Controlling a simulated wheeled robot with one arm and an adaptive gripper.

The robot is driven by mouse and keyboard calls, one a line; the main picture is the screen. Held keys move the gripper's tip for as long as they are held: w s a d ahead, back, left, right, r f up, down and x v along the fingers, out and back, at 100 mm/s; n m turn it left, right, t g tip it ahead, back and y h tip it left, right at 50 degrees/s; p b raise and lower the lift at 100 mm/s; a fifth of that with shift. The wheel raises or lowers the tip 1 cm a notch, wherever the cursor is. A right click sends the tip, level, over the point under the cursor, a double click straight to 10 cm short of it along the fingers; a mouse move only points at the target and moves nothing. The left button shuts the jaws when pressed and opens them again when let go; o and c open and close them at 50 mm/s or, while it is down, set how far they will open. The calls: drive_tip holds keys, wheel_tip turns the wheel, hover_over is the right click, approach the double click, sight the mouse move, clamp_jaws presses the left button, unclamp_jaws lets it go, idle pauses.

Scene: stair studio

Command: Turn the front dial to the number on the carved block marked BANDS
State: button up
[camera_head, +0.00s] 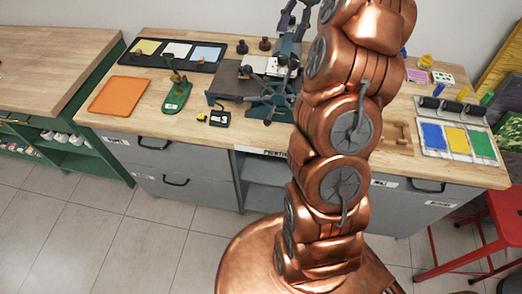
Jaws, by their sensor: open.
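A small black block (219,118) with a white face that seems to read 3 lies on the workbench (160,122), left of centre. A dark press-like machine (265,95) with knobs and spoked handles stands behind and right of it. I cannot pick out the front dial for certain. No block's carved lettering BANDS is readable, and my copper arm hides part of the bench. What appears to be my gripper (291,28), dark and purple, is at the top edge above the machine. Its fingers are apart and nothing shows between them.
An orange sheet (119,94), a green stand (176,97) and a tray of coloured cards (136,59) lie left. A blue, yellow and green ink tray (432,149) lies right. A red stool (480,235) stands at right. The tiled floor (110,235) at left is free.

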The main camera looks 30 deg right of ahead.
drive_tip(key=shift+s+a+f+m, duration=0.15)
drive_tip(key=shift+a+m, duration=0.15)
drive_tip(key=shift+a, duration=0.45)
drive_tip(key=s+a+f+m+h+b, duration=0.1)
drive_tip(key=s+a+f+m+b, duration=0.15)
drive_tip(key=s+a, duration=0.3)
drive_tip(key=s+a+f+m+g+h+b, duration=0.1)
drive_tip(key=s+a+f+m+b, duration=0.2)
drive_tip(key=a, duration=0.4)
drive_tip(key=s+a+f+m+b, duration=0.1)
drive_tip(key=s+a+f+m, duration=0.25)
drive_tip(key=s+a, duration=0.3)
drive_tip(key=s+a+f+m+h+b, duration=0.1)
drive_tip(key=s+a+f+m+b, duration=0.1)
drive_tip(key=s+f+m, duration=0.3)
drive_tip(key=shift+s+a+f+h+b, duration=0.15)
drive_tip(key=shift+s+a+h+b, duration=0.15)
drive_tip(key=shift+s, duration=1.45)
